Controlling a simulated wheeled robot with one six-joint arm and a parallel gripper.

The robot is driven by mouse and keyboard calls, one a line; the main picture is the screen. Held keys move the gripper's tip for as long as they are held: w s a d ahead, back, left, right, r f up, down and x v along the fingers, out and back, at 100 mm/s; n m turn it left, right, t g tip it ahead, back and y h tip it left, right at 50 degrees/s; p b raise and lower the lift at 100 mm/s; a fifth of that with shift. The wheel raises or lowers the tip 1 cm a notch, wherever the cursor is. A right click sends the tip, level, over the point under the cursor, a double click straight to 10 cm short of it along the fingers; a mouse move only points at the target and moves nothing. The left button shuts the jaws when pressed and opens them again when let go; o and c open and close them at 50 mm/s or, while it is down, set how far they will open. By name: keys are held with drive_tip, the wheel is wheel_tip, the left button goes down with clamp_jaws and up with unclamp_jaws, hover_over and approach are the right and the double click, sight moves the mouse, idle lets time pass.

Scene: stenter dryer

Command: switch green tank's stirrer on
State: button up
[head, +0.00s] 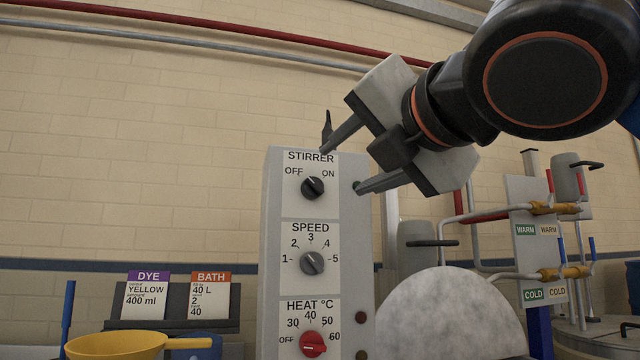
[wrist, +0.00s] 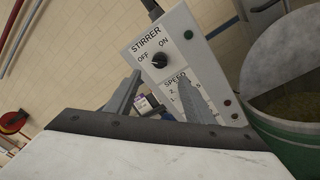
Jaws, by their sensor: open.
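The grey control box (head: 270,230) carries a black STIRRER knob (head: 312,188) between OFF and ON labels. The knob's pale mark seems to lean toward OFF. The knob also shows in the wrist view (wrist: 160,60), just beyond the fingertips. My gripper (head: 341,170) is open and empty, its two fingers apart. In the head view one fingertip is by the box's top edge, the other by its right side; contact cannot be told. The fingers also show in the wrist view (wrist: 160,82). The green tank (wrist: 290,142) stands right of the box, holding dull greenish liquid.
Below are a SPEED knob (head: 312,263) and a red HEAT knob (head: 313,343). A green lamp (wrist: 188,34) is on the box's side. DYE (head: 147,295) and BATH (head: 210,297) cards stand left, behind a yellow funnel-like vessel (head: 115,346). Pipes and valves (head: 555,208) stand right.

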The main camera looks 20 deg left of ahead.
sight(317, 185)
drive_tip(key=x, duration=1.2)
drive_tip(key=shift+w, duration=0.1)
drive_tip(key=c, duration=1)
